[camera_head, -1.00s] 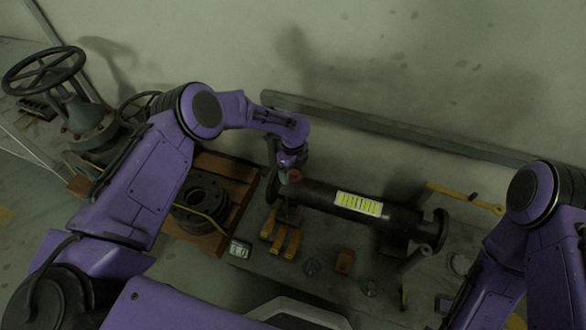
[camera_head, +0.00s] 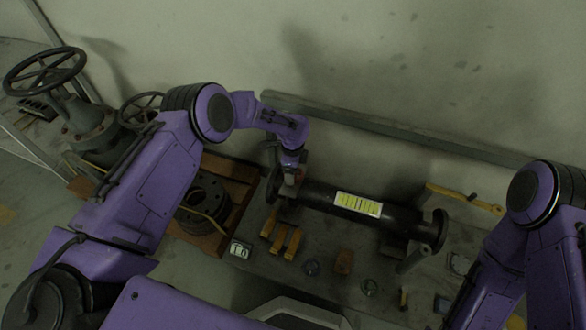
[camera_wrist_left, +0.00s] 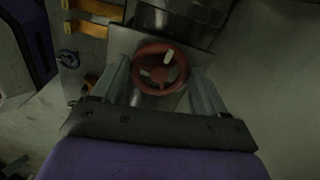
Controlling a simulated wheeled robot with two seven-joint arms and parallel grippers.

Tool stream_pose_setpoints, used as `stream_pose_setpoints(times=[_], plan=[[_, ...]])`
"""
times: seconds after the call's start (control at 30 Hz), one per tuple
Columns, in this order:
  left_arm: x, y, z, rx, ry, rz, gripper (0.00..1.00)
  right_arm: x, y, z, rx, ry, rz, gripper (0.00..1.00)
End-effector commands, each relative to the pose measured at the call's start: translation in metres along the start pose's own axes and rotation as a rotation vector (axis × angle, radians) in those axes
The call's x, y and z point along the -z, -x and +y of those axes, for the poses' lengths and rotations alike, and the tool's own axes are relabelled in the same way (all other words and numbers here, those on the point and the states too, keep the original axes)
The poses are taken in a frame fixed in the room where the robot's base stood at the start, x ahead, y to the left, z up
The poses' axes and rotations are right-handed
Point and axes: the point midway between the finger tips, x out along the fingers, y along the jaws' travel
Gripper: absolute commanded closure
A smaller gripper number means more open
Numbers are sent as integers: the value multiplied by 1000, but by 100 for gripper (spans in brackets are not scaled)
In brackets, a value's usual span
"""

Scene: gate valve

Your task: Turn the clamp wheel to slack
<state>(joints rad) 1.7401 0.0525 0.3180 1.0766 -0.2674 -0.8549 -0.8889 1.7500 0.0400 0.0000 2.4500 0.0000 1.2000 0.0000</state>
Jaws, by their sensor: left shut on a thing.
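The red clamp wheel (camera_wrist_left: 160,72) shows in the left wrist view as a spoked ring with a pale mark on its upper rim. It sits above a flat metal plate at the left end of the dark pipe (camera_head: 318,196). My left gripper (camera_head: 289,184) is at the wheel, with one finger on each side of the rim, shut on it. In the head view the gripper and wrist hide most of the wheel. My right arm is at the right edge of the head view; its gripper is out of view.
The pipe has a flange (camera_head: 438,230) at its right end and a yellow label (camera_head: 358,205). Yellow blocks (camera_head: 284,240) and small parts lie in front of it on the bench. A yellow-handled tool (camera_head: 465,198) lies behind. A large handwheel valve (camera_head: 45,72) stands far left.

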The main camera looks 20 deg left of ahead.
Motion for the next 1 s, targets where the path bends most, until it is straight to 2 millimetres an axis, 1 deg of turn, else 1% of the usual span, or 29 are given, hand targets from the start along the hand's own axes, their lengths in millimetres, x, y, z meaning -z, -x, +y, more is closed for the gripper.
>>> stream_pose_setpoints(times=[0.7, 1.0], plan=[[0, 0, 2, 2, 676, -2, 57, 2, 4, 0, 0, 0, 0, 57], [1, 0, 3, 2, 925, -1, 57, 2, 4, 0, 0, 0, 0, 57]])
